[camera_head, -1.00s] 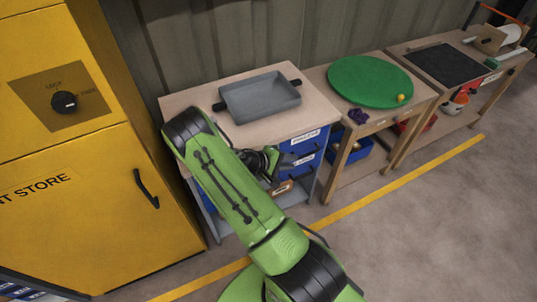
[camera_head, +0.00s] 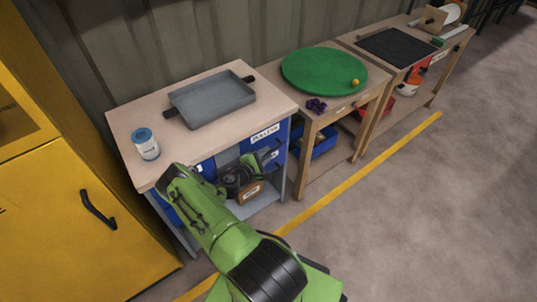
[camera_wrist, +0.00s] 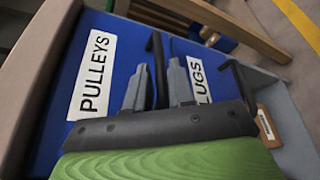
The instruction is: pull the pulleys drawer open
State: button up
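The blue pulleys drawer (camera_head: 284,131) is in the workbench, under the bench top, with a white PULLEYS label. It looks shut. In the wrist view the drawer front (camera_wrist: 122,73) fills the left and middle, and its black bar handle (camera_wrist: 157,62) stands off the front. My gripper (camera_wrist: 160,82) is open, with its grey fingers apart, one on each side of the handle as seen from the wrist. I cannot tell whether they touch it. In the head view my gripper (camera_head: 262,165) is in front of the drawers, partly hidden by its own wrist.
A second blue drawer with a partly hidden label ending in LUGS (camera_wrist: 198,82) lies just below. A yellow cabinet (camera_head: 70,210) is at left. Floor is clear at right.

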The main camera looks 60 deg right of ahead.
jog(key=shift+x, duration=1.4)
grip_shut()
